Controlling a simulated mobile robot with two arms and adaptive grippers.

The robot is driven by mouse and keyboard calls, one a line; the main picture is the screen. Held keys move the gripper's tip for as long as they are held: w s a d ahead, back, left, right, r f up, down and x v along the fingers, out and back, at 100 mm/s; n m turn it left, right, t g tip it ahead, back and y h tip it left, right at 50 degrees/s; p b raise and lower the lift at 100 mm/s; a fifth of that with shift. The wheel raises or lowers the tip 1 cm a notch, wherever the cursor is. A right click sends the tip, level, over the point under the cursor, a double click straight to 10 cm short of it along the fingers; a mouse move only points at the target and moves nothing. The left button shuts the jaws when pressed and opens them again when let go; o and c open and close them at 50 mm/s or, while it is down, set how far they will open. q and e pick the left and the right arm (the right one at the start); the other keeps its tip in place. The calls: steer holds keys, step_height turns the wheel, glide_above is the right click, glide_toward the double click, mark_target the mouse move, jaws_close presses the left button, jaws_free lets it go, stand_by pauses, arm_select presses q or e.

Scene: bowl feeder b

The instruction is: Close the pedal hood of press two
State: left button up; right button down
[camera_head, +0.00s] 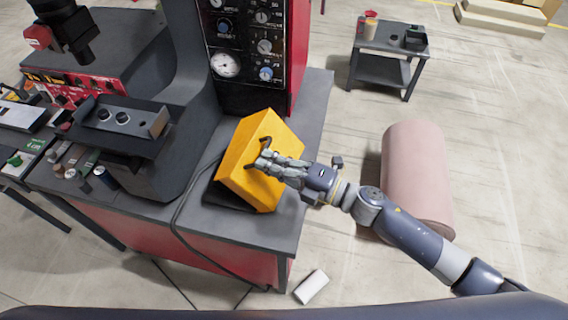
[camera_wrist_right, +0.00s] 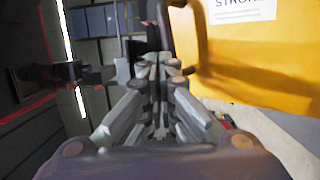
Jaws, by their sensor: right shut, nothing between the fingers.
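In the right wrist view, the yellow hood (camera_wrist_right: 260,60) fills the upper right, with the dark bar handle (camera_wrist_right: 200,40) beside the fingertips. The right gripper (camera_wrist_right: 160,65) is shut and empty; I cannot tell whether it touches the handle. My left gripper is not in view.
The press column with gauges (camera_head: 245,60) stands behind the hood. A dark cable (camera_head: 178,215) runs along the worktop (camera_head: 310,115) to its front. A small cart (camera_head: 390,70) is farther back.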

mark_target(243, 166)
steer(key=x, duration=0.2)
steer(key=s+x, duration=0.1)
steer(key=x, duration=0.3)
steer(key=shift+a, duration=0.65)
arm_select(q)
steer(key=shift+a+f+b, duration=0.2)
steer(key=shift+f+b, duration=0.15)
steer(key=shift+b, duration=0.1)
arm_select(e)
steer(key=w+a+f+h, duration=0.1)
steer(key=a+f, duration=0.4)
steer(key=a, duration=0.5)
steer(key=shift+w+a+f+h, duration=0.3)
steer(key=shift+w+f, duration=0.1)
steer(key=shift+w, duration=0.5)
steer(key=shift+g, duration=0.4)
